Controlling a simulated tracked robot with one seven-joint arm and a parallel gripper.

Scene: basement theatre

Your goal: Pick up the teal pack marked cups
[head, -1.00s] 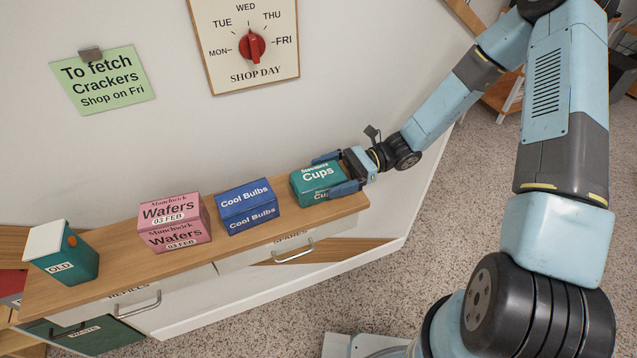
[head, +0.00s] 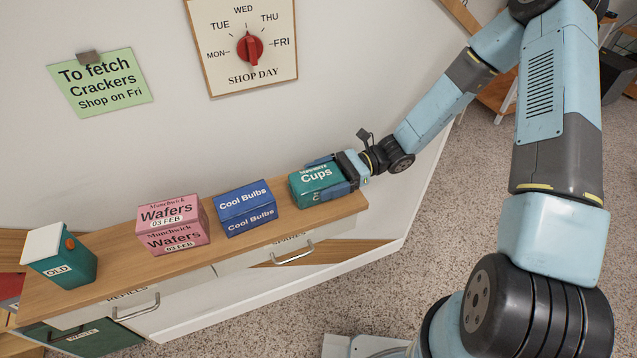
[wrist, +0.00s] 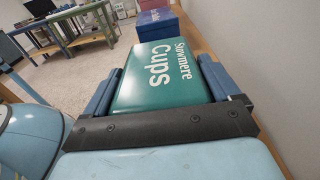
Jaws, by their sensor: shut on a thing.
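The teal pack marked Cups (head: 311,181) is at the right end of the wooden shelf top (head: 120,251). My gripper (head: 331,177) reaches in from the right, with one finger on the pack's wall side and one on its front side. It is shut on the pack. The front finger hides part of the pack's front face. I cannot tell whether the pack is still resting on the shelf.
Left of the pack stand a blue Cool Bulbs box (head: 246,207), a pink Wafers box (head: 173,225) and a teal OLD bin with a white lid (head: 60,256). The wall is close behind. A green note (head: 101,85) and a Shop Day dial (head: 249,48) hang there.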

